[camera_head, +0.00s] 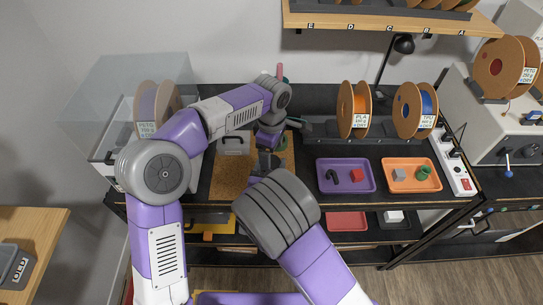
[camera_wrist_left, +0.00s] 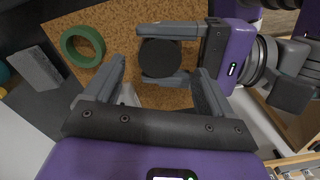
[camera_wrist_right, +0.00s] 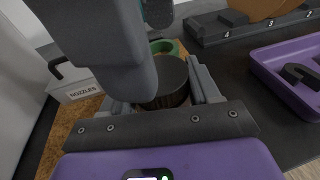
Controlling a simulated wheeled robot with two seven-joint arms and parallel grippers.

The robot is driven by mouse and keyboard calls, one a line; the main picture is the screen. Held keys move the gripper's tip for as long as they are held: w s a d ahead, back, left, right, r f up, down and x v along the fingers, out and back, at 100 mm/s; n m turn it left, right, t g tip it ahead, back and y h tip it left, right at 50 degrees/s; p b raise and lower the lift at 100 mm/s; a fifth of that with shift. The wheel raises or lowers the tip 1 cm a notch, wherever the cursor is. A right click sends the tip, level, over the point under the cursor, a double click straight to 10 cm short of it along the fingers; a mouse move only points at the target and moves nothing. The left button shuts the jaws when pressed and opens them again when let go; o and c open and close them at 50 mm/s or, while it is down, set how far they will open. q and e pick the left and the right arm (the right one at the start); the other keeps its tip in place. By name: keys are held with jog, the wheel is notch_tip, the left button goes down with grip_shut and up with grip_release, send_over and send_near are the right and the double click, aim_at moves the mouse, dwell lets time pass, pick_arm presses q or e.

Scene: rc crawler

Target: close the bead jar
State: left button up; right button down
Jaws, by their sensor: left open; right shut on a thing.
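The bead jar (camera_wrist_right: 172,97) stands upright with a dark round lid (camera_wrist_left: 160,58) on top; whether the lid is tight cannot be told. My right gripper (camera_wrist_left: 163,55) comes in from the right in the left wrist view, its two grey fingers shut on the jar from both sides. My left gripper (camera_wrist_left: 158,88) is open above the jar, fingers apart and pointing toward the lid, apparently touching nothing. A grey part of the left gripper blocks much of the right wrist view. In the head view my arms hide the jar.
A cork mat (camera_head: 228,178) lies under the work, with a green ring (camera_wrist_left: 83,46) beside the jar. A nozzles box (camera_wrist_right: 76,82) stands close by. To the right are a purple tray (camera_head: 345,188), an orange tray (camera_head: 398,187) and filament spools (camera_head: 354,110).

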pick_arm(q)
jog(key=shift+r, duration=0.45)
pick_arm(e)
jog(key=shift+s+f, duration=0.1)
jog(key=shift+f, duration=0.05)
pick_arm(q)
jog(key=shift+c, duration=0.9)
jog(key=shift+r+n, duration=0.3)
jog(key=shift+c, duration=0.4)
notch_tip(320, 180, up, 3)
jog(key=n, duration=0.4)
jog(key=shift+r, duration=0.2)
